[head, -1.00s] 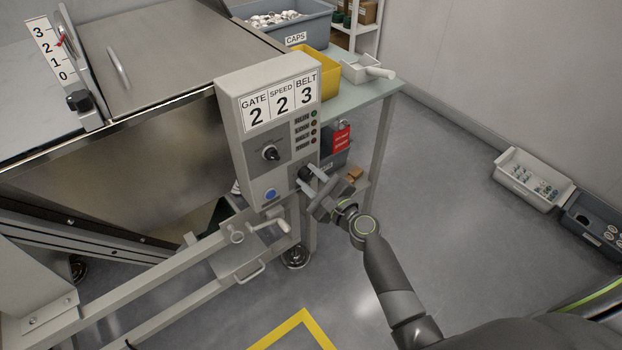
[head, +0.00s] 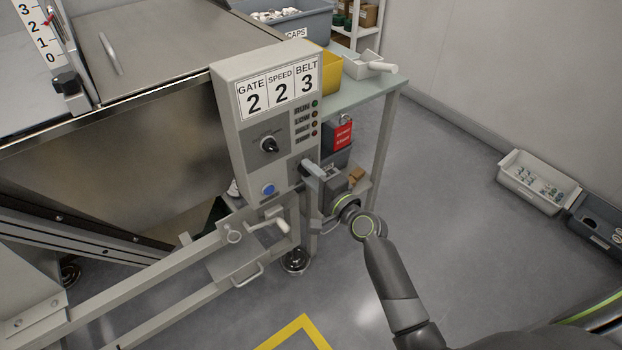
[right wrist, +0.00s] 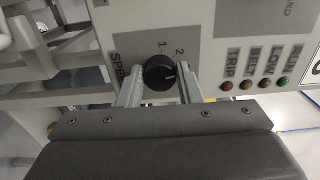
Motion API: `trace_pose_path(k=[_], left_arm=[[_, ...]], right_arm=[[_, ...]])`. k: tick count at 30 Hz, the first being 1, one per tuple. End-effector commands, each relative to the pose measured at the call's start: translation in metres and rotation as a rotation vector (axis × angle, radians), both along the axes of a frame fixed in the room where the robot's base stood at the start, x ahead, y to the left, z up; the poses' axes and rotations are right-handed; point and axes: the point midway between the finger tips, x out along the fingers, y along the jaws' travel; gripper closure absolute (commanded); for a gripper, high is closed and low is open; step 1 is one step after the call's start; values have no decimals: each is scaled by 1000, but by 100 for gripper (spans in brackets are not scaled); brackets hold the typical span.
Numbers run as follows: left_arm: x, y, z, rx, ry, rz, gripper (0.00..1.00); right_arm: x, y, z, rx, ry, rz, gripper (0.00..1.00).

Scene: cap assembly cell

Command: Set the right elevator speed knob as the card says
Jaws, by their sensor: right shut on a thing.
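The card (head: 278,92) on the control box (head: 227,115) reads GATE 2, SPEED 2, BELT 3. My right gripper (head: 310,169) is at the lower right of the box face and hides the right speed knob in the head view. In the right wrist view, this round black knob (right wrist: 158,71) sits between the two fingers of my right gripper (right wrist: 160,80), which is shut on it. Its white mark points to the right, below the printed 2; the numbers 1 and 2 and part of SPEED show around it. My left gripper is out of view.
Another black knob (head: 269,145) and a blue button (head: 268,189) are on the box face, left of my gripper. A crank handle (head: 268,224) is below. A red padlock tag (head: 342,135) hangs behind the box.

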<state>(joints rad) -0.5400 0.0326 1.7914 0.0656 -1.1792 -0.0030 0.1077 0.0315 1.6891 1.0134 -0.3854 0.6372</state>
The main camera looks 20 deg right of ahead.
Motion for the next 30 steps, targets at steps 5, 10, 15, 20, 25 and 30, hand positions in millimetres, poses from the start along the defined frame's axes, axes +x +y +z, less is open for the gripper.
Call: trace_pose_path(k=[5,10,15,20,25,30], left_arm=[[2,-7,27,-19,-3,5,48],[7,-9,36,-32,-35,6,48],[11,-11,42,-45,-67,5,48],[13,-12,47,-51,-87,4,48],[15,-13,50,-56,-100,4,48],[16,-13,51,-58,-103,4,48]], right_arm=[[0,0,-5,-152,-54,0,91],[0,0,-5,-278,-99,1,91],[0,-1,-4,-375,-134,0,91],[0,-1,-4,-436,-155,1,91],[0,-1,-3,-472,-168,1,91],[0,-1,-3,-484,-173,1,91]])
